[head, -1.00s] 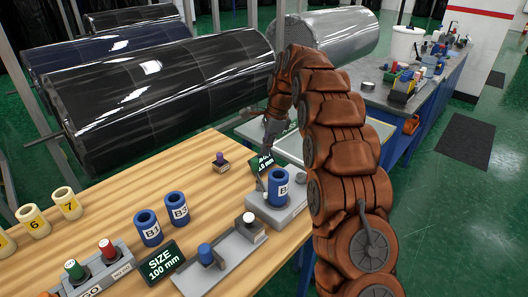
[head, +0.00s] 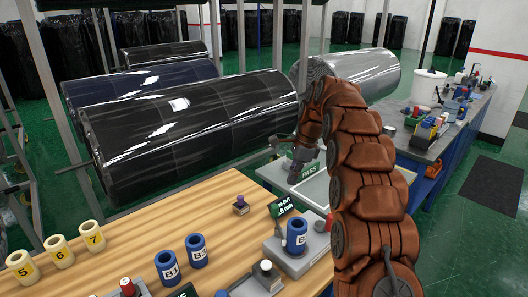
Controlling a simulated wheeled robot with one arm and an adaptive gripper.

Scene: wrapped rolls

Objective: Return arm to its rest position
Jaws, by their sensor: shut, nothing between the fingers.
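My brown segmented arm (head: 365,190) rises on the right of the head view and bends over at the top. My gripper (head: 294,178) hangs at its far end, pointing down. It is small and dark here, and it is shut and empty. It appears above a grey panel (head: 268,174) behind the wooden table; its height over the panel is hard to tell. A blue ring marked B (head: 297,232) stands on a grey block (head: 292,258) at the table's right end, below and apart from the gripper.
The wooden table (head: 150,245) holds blue rings (head: 196,250), yellow numbered rings (head: 60,250) and a small dark block (head: 240,207). Large wrapped rolls (head: 190,125) lie behind it. A grey bench (head: 425,140) with a white bucket (head: 428,88) stands right of my arm.

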